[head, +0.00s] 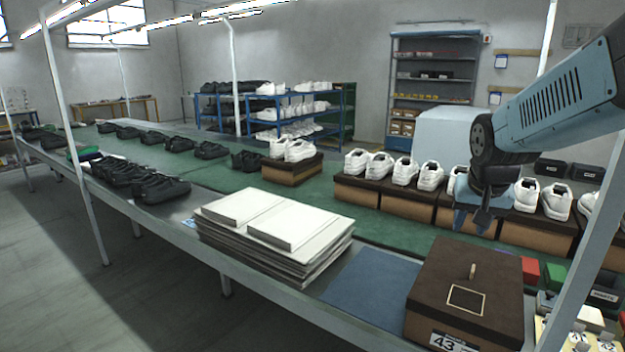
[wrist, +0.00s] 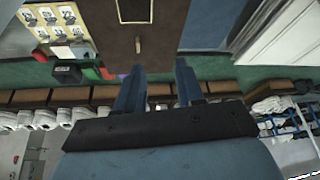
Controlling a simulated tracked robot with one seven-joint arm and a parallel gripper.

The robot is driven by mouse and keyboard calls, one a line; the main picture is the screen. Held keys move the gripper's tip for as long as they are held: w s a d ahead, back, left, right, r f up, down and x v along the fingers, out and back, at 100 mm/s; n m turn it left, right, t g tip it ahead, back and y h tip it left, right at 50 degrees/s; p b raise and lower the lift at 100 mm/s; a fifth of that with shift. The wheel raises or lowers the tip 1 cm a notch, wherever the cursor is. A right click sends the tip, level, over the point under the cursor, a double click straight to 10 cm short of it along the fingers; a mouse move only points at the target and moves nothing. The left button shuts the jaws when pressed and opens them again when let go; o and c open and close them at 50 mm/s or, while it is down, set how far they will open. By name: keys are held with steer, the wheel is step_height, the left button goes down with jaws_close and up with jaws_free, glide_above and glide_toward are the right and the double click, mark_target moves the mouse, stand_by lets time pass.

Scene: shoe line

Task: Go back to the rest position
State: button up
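My gripper (head: 471,222) hangs above the green line surface, behind the large brown box (head: 468,290) marked 43. In the wrist view the two blue fingers of my gripper (wrist: 158,72) stand apart with nothing between them. The brown box has its lid on, with a small knob and a pale square frame on top. The box also shows in the wrist view (wrist: 158,40), beyond the fingertips. The gripper is apart from the box.
White shoes stand on a row of brown boxes (head: 408,203) behind my gripper. A stack of white boards (head: 272,232) lies left of a blue mat (head: 372,288). Red and green blocks and labelled cards lie right of the closed box. Black shoes (head: 160,188) stand farther left.

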steer(key=s+a+r+n, duration=0.2)
steer(key=s+a, duration=0.2)
steer(key=s, duration=0.2)
steer(key=s+a+r+n+y, duration=0.1)
steer(key=s+a+r+n, duration=0.1)
steer(key=s+a, duration=0.2)
steer(key=s, duration=0.3)
steer(key=shift+a+t+y, duration=0.25)
steer(key=shift+t+y, duration=0.05)
steer(key=shift+t, duration=0.1)
